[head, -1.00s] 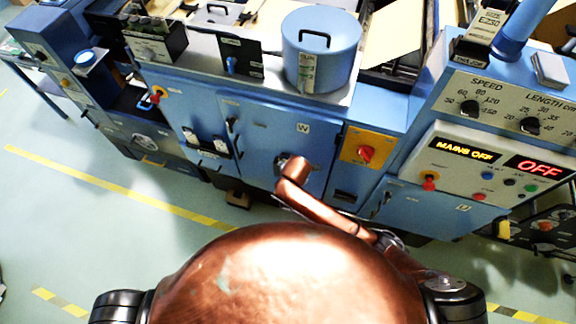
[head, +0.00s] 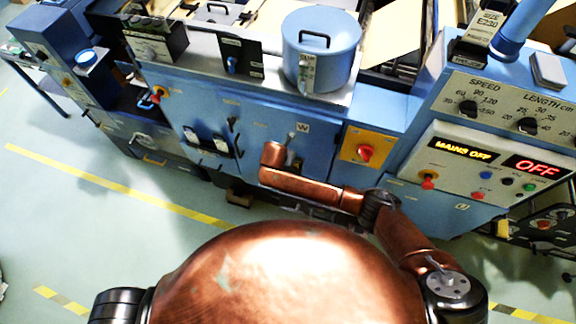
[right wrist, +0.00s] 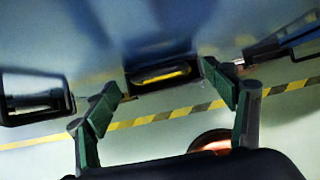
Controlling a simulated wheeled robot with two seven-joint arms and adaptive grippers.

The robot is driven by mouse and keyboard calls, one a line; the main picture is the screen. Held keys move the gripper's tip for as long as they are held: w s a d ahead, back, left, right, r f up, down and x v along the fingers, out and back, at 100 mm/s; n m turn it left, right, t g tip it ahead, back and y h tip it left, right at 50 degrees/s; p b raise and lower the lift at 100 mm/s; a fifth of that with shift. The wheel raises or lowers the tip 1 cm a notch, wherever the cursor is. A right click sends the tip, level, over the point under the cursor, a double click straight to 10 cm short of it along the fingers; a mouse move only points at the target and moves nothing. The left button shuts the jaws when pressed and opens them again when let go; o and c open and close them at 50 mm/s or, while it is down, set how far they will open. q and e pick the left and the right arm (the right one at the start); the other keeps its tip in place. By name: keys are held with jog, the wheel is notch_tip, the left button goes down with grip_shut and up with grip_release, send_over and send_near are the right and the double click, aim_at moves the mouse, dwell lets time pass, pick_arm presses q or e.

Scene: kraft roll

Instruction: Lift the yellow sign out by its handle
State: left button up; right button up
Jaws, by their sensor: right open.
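My right gripper (right wrist: 162,82) is open and empty in the right wrist view, with its two green fingers spread wide. Between and beyond the fingertips, a yellow piece (right wrist: 163,75) shows inside a dark slot in a blue surface; I cannot tell whether it is the yellow sign. No handle on it can be made out. In the head view my right arm bends in front of the blue machine, and its gripper is hidden. I cannot identify the sign in the head view. My left gripper is not in view.
The blue machine (head: 245,115) fills the space ahead, with a lidded blue pot (head: 321,55) on top. A control panel (head: 480,160) stands out at the right. A black-framed opening (right wrist: 35,97) is left of the slot. Yellow-taped floor (head: 120,190) is open at the left.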

jog(key=shift+x, duration=0.8)
jog(key=shift+s, duration=0.1)
jog(key=shift+c, duration=0.4)
jog(key=c, duration=1.5)
jog(key=shift+r, duration=0.1)
